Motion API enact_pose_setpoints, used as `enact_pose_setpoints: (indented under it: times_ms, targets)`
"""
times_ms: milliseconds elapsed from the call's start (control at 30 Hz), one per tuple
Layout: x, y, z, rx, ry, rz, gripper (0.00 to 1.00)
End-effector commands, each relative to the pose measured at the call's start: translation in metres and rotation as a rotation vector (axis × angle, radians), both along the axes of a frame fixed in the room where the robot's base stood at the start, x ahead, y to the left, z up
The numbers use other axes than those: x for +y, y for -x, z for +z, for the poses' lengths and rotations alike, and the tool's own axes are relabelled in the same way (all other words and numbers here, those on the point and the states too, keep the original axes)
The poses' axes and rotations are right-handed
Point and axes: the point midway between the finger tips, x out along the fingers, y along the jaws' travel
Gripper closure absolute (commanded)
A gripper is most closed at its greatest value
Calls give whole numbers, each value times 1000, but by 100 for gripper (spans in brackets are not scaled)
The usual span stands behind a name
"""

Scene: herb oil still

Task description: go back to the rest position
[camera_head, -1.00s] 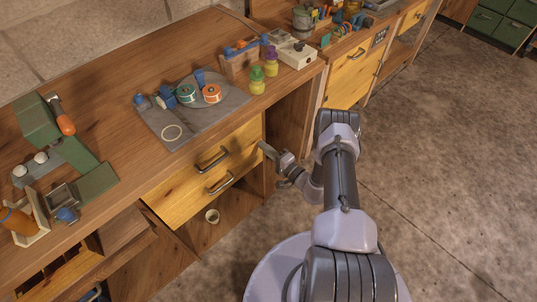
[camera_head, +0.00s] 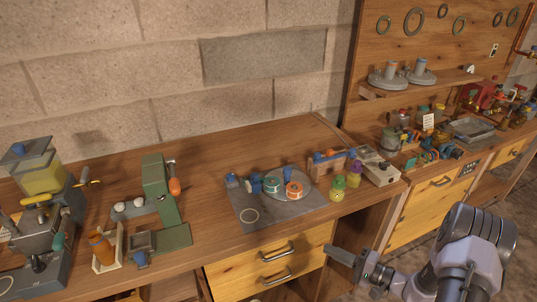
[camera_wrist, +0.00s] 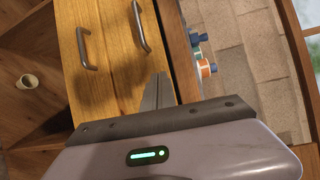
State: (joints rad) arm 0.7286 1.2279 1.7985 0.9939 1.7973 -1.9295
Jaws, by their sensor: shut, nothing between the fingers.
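My gripper (camera_head: 344,258) is at the lower right in the head view, in front of the workbench (camera_head: 210,156) and just right of its yellow drawer fronts (camera_head: 262,265). Its fingers are together and empty. In the wrist view the closed fingers (camera_wrist: 157,90) point at the yellow drawer fronts (camera_wrist: 105,95), with two metal handles ahead of them. Whether the fingertips touch the wood, I cannot tell. My arm reaches in from the lower right corner.
A grey mat (camera_head: 245,214) with orange and teal spools lies on the bench. A green press (camera_head: 157,185) and a burner-like machine (camera_head: 40,240) stand left. A small cup (camera_wrist: 27,81) sits in the open space below.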

Motion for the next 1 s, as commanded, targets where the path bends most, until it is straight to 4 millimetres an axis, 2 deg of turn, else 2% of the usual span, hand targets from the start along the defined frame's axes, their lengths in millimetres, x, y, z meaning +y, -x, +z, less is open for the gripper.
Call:
enact_pose_setpoints:
  times_ms: [33, 100, 167, 200, 300, 400, 500, 633, 800, 1000]
  targets:
    - [28, 1, 45, 37, 47, 132, 100]
    - [68, 18, 97, 130, 134, 303, 100]
    - [97, 42, 134, 212, 239, 416, 100]
    - [113, 60, 156, 263, 319, 471, 100]
    - [141, 112, 198, 367, 553, 535, 100]
    - [151, 161, 229, 413, 797, 491, 100]
    - [147, 200, 251, 393, 996, 365, 100]
    - [136, 227, 269, 315, 1130, 183, 100]
    - [129, 237, 279, 254, 1168, 70, 100]
    - [128, 238, 279, 253, 1168, 64, 100]
